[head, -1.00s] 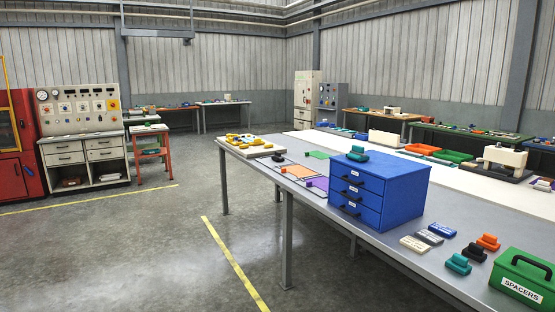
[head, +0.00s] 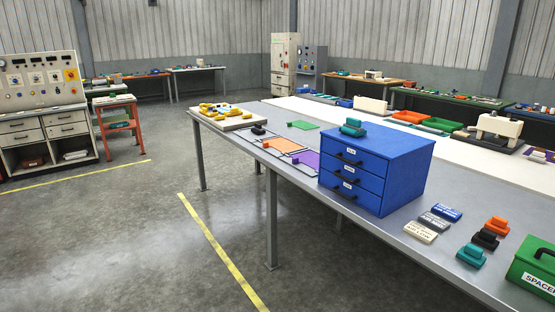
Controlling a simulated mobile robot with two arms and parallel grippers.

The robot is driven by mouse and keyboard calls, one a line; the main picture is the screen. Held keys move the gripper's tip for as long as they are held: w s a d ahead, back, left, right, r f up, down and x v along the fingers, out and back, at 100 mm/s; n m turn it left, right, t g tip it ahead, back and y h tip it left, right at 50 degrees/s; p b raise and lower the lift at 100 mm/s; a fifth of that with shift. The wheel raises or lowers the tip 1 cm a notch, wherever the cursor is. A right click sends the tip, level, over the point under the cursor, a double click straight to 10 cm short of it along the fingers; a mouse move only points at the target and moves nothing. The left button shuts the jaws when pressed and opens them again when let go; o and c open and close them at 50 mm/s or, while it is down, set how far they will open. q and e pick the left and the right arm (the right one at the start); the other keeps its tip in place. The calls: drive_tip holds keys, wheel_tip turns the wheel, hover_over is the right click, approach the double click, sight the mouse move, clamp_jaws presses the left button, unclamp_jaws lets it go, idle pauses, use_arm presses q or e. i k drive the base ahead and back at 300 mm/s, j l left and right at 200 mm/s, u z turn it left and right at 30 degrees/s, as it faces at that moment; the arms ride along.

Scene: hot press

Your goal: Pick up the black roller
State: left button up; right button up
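A small black block-shaped piece with a raised top (head: 485,239) sits on the grey table (head: 400,245) at the right, between an orange piece (head: 497,226) and a teal piece (head: 471,255) of like shape. Another small black piece (head: 258,130) lies farther off, near the left edge of the table by the coloured mats. I cannot tell from their shape which of the two is the black roller. Neither of my grippers is in view.
A blue drawer cabinet (head: 375,170) with a teal piece (head: 352,128) on top stands on the table. White, grey and blue labelled blocks (head: 434,222) lie beside it. A green SPACERS box (head: 535,268) is at the right edge. Open floor (head: 130,235) lies left of the table.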

sight(258, 126)
drive_tip(key=i+j+u, duration=0.25)
drive_tip(key=i, duration=0.55)
drive_tip(key=i+u, duration=0.25)
drive_tip(key=i, duration=0.5)
